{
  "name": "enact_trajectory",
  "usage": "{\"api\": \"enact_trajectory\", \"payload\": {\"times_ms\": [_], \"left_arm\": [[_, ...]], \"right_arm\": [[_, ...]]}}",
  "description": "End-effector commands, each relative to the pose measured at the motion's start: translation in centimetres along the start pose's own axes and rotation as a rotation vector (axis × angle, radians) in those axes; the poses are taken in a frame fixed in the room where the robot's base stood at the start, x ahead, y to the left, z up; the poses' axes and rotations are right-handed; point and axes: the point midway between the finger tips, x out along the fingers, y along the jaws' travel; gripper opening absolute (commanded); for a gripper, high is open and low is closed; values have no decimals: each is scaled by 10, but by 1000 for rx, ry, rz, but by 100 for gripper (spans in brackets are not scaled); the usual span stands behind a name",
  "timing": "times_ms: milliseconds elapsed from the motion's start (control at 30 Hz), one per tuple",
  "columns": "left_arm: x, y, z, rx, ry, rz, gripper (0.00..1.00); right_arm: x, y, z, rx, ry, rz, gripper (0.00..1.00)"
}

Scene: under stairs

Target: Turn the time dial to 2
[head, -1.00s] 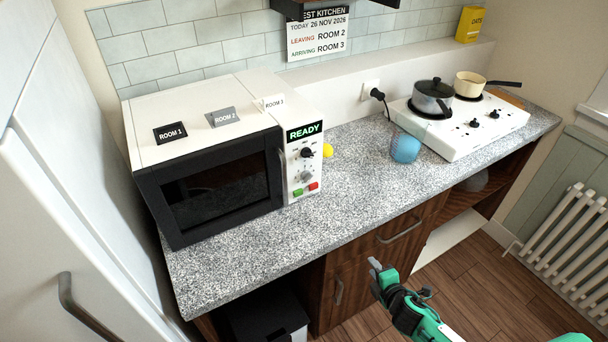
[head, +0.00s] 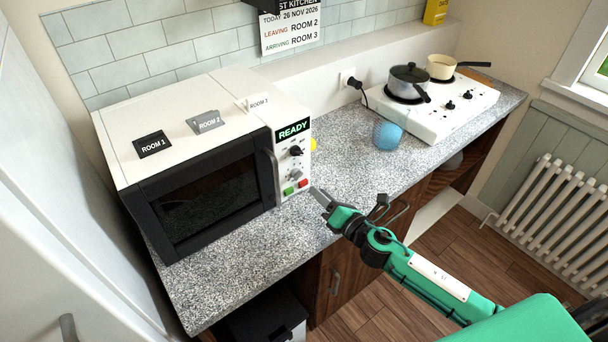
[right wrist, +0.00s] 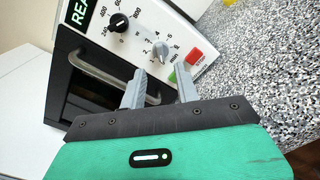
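The microwave (head: 200,190) stands on the counter with its door shut. Its right panel has a black upper dial (head: 296,151) and a pale grey lower dial (head: 297,175). In the right wrist view the lower dial (right wrist: 161,50) has small numbers around it; I cannot tell its exact setting. In the head view the right gripper (head: 318,193) is just right of the panel's lower corner. My left gripper is not in view.
A green button (head: 289,191) and red button (head: 303,183) lie below the dials. The door handle (right wrist: 120,85) is beside the fingers. The display (head: 293,131) reads READY.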

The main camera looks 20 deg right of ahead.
Motion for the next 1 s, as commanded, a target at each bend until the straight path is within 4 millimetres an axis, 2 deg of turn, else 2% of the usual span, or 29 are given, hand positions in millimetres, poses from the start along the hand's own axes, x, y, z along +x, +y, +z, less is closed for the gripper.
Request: {"api": "enact_trajectory", "payload": {"times_ms": [200, 400, 600, 867, 1000], "left_arm": [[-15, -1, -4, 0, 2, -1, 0], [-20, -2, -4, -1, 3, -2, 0], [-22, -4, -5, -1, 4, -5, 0], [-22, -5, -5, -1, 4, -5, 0], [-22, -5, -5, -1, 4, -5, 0]], "right_arm": [[41, 2, 2, 1, -2, -1, 32], [68, 1, 1, 2, -1, -1, 32], [78, 0, 0, 2, 0, 0, 32], [79, -1, -1, 1, 1, -1, 32], [78, -1, 0, 1, 0, -1, 6]]}}
